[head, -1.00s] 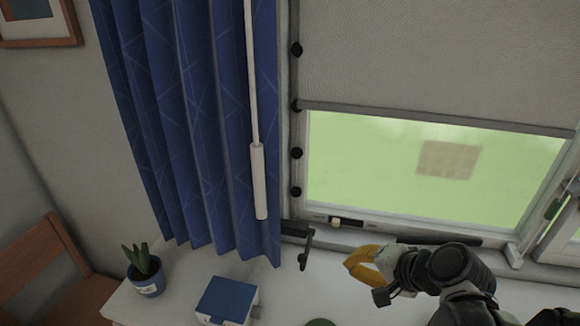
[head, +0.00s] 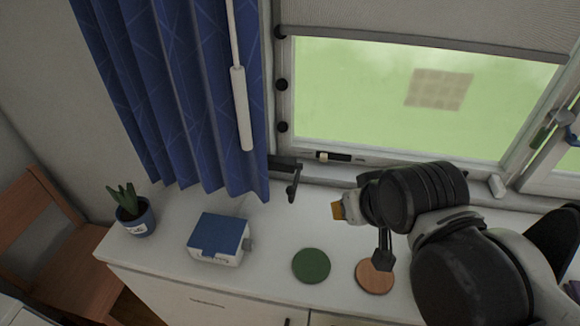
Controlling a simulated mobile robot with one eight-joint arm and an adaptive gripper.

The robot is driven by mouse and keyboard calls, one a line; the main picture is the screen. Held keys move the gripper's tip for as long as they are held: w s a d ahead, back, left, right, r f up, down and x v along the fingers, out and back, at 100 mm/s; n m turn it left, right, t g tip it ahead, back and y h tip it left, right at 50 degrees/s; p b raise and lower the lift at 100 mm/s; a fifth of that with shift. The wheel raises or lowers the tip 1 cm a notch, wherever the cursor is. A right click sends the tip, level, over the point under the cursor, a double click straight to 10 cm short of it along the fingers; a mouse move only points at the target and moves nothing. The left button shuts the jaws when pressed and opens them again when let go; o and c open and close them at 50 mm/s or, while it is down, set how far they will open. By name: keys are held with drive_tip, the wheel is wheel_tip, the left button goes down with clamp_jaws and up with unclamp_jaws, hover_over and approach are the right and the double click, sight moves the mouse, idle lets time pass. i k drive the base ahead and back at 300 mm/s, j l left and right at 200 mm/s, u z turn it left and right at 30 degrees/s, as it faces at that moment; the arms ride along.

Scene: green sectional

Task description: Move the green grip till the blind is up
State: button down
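The grey blind (head: 360,15) covers the upper part of the window, its dark bottom bar (head: 420,42) crossing near the top of the head view. A small green grip (head: 545,128) shows at the window's right side, near the frame post; what it hangs from is hard to make out.
A blue curtain (head: 170,90) with a white wand (head: 242,108) hangs at left. A crank handle (head: 292,180) sits below the window. The white cabinet top (head: 270,225) bears a potted plant (head: 133,215), a blue-topped box (head: 219,238), a green disc (head: 311,265) and a wooden disc (head: 374,277).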

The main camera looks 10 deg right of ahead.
sight(542, 133)
drive_tip(key=z, duration=1.7)
